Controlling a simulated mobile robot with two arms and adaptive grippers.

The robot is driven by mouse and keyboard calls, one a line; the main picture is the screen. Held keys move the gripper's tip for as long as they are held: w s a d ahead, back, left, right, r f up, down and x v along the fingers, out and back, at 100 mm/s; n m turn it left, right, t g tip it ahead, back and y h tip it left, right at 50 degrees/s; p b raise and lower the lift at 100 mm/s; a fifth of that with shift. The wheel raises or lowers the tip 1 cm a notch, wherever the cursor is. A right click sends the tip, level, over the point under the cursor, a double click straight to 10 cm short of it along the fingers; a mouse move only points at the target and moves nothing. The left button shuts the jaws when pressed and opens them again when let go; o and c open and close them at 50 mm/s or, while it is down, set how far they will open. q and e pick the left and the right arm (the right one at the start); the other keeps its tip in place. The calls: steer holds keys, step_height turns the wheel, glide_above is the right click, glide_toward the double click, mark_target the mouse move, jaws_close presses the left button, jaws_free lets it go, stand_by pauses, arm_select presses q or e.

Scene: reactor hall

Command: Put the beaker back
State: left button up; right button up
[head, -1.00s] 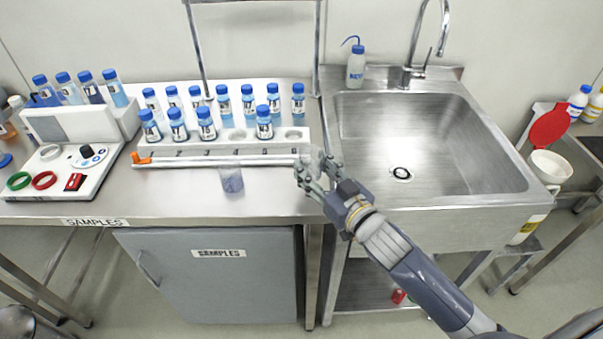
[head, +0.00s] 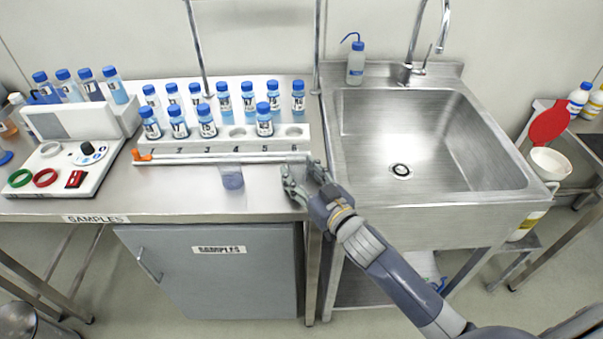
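A small clear beaker (head: 232,177) with a bluish-grey tint stands upright on the steel counter, in front of the white sample rack (head: 215,150). My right gripper (head: 298,175) is over the counter's right end, to the right of the beaker and apart from it. Its fingers are spread and point toward the rack's right end. I see nothing clearly held between them, though a faint clear patch shows near the fingertips. My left gripper is out of view.
Several blue-capped bottles (head: 264,121) stand in the rack, with an orange-tipped rod (head: 215,159) along its front. A control box (head: 70,165) stands at the left. The steel sink (head: 405,150) is at the right. The counter between beaker and gripper is clear.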

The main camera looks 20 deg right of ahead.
steer(key=shift+o, duration=0.3)
steer(key=shift+r, duration=0.2)
steer(key=shift+s+d+f, duration=0.1)
steer(key=shift+s+f, duration=0.05)
steer(key=shift+s, duration=0.25)
steer(key=b+v, duration=0.1)
steer(key=v, duration=1)
steer(key=shift+s, duration=0.15)
